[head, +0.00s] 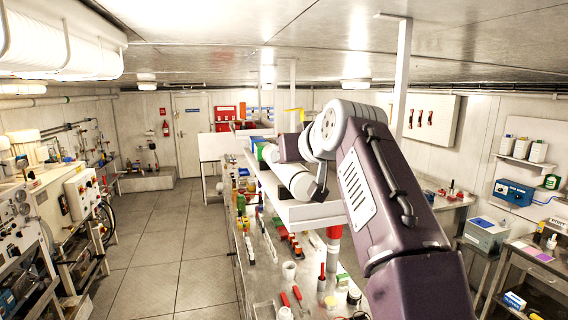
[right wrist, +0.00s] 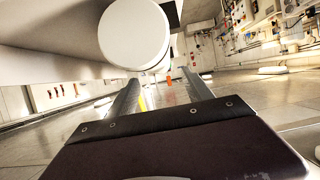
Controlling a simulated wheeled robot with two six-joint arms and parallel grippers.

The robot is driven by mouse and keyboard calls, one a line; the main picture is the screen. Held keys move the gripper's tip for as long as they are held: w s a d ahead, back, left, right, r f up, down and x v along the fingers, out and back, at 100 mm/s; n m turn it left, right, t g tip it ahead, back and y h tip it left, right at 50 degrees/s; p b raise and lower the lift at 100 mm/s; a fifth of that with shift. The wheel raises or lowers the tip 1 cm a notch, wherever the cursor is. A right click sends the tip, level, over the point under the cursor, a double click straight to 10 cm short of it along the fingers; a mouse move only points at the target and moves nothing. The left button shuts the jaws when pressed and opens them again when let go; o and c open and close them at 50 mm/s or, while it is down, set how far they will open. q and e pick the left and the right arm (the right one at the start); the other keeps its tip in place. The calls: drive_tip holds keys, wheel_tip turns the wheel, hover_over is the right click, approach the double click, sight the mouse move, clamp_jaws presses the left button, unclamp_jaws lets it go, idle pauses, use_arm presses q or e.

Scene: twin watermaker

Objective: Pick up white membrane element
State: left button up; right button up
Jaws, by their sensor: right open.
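In the right wrist view a white cylinder with a round, flat end, which looks like the white membrane element (right wrist: 135,32), sits near the top, just off the fingers of my right gripper (right wrist: 162,88). The two dark fingers are apart with nothing between them, and they do not visibly touch the cylinder. In the head view my right arm reaches in from the lower right over a raised white shelf (head: 318,212). A white cylindrical form (head: 294,180) shows there under the arm's far end; I cannot tell if it is the element. The gripper's fingers are hidden there. My left gripper is not in view.
A long workbench (head: 258,285) below the shelf carries tools, jars and a white cup (head: 289,269). White posts rise beside the shelf. Machines stand along the left wall, and a blue box (head: 513,192) is on the right. The floor aisle (head: 175,250) left of the bench is clear.

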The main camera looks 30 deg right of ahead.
drive_tip(key=shift+w+d+f, duration=0.15)
drive_tip(key=shift+w, duration=0.2)
drive_tip(key=x, duration=0.2)
drive_tip(key=p+x, duration=0.1)
drive_tip(key=x, duration=0.1)
drive_tip(key=p+x, duration=0.1)
drive_tip(key=x, duration=0.1)
drive_tip(key=shift+w+d, duration=0.2)
drive_tip(key=shift+d, duration=0.2)
drive_tip(key=shift+f, duration=0.1)
drive_tip(key=shift+s+a, duration=0.25)
drive_tip(key=shift+s, duration=0.05)
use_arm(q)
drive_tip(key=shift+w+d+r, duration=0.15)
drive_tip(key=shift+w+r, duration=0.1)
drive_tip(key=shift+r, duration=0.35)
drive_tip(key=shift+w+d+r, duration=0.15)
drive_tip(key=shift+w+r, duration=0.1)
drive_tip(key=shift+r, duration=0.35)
use_arm(e)
drive_tip(key=shift+w+d, duration=0.1)
drive_tip(key=shift+d, duration=0.05)
clamp_jaws()
